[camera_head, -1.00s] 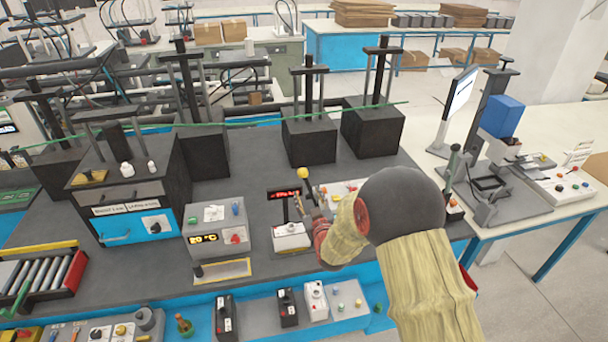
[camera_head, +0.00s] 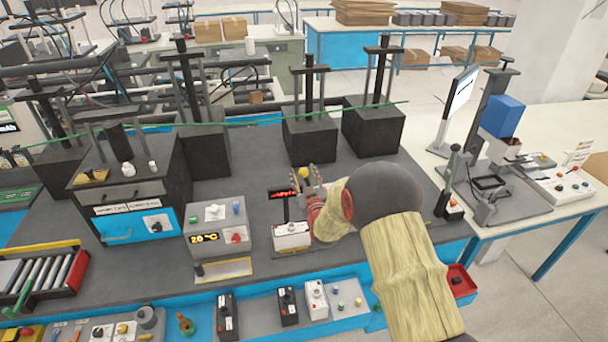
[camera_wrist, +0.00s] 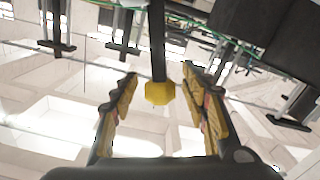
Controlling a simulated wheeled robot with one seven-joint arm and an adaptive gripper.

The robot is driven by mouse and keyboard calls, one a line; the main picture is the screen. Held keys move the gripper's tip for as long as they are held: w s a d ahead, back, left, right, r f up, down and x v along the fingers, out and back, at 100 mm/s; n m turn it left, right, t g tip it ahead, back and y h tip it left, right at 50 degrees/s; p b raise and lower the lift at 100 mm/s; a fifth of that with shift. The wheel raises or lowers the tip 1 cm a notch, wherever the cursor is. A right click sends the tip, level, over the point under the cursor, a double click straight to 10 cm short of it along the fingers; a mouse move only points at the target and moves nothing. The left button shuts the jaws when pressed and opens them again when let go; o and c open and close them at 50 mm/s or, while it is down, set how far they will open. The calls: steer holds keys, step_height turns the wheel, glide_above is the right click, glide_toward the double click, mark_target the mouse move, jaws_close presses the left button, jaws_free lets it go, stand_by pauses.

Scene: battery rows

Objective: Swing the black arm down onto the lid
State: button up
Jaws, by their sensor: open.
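The black arm (camera_wrist: 157,45) shows in the wrist view as a straight dark bar ending in a yellow knob (camera_wrist: 159,93). The background is upside down in that view, so the arm stands up with its knob on top. My gripper (camera_wrist: 160,76) is open, with one finger on each side of the knob and a gap on both sides. In the head view the yellow knob (camera_head: 303,172) shows just at the fingertips of my gripper (camera_head: 310,182). My gripper and forearm cover most of the arm below it. I cannot make out the lid.
A white box (camera_head: 291,237) with a red display (camera_head: 283,195) on a post stands just left of my gripper. A grey control box (camera_head: 217,228) is further left. Black tower blocks (camera_head: 309,138) stand behind. A lever (camera_head: 447,185) rises on the right.

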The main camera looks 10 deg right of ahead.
steer(key=c, duration=0.3)
steer(key=c, duration=0.8)
jaws_close()
